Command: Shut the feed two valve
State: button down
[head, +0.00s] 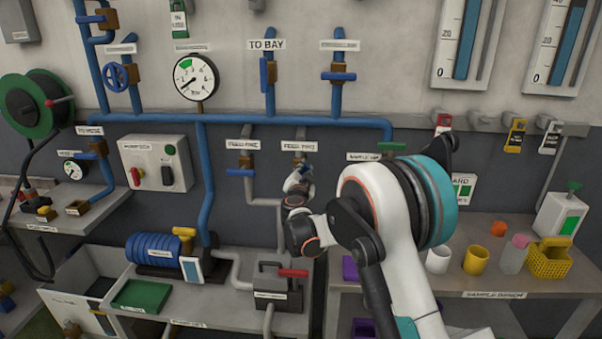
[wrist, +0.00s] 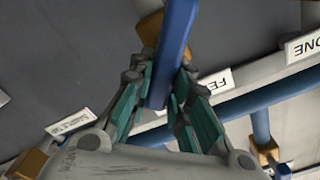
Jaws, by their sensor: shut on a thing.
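The feed two valve has a brass body, seen in the wrist view (wrist: 150,30), and a blue lever handle (wrist: 178,40). In the head view my gripper (head: 300,178) is at this valve, under the feed two label (head: 299,147), and hides most of it. In the wrist view the green-padded fingers of my gripper (wrist: 160,103) are on either side of the blue handle, shut on it. The handle slants a little from upright in that view. Its angle to its own pipe is hard to tell.
The feed one valve (head: 241,172) is just left, its blue handle level across the pipe. A blue header pipe (head: 270,118) runs above. The sample tap's green handle (head: 392,147) is to the right, near my arm. A bench with a red-handled part (head: 292,273) lies below.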

jog(key=m, duration=0.1)
jog(key=m+b, duration=0.1)
jog(key=m, duration=0.1)
jog(key=f+m, duration=0.1)
jog(key=m, duration=0.1)
jog(key=shift+d+f, duration=0.1)
jog(key=shift+d, duration=0.3)
jog(key=shift+d+f+m+b, duration=0.1)
jog(key=shift+f+m+b, duration=0.15)
jog(key=shift+m, duration=0.95)
jog(key=shift+f+m+b, duration=0.15)
jog(key=shift+m+b, duration=0.15)
jog(key=shift+m, duration=0.9)
jog(key=c, duration=1.5)
grip_release()
jog(key=shift+s, duration=0.1)
jog(key=s, duration=1.2)
jog(key=shift+a, duration=0.25)
jog(key=shift+w, duration=0.1)
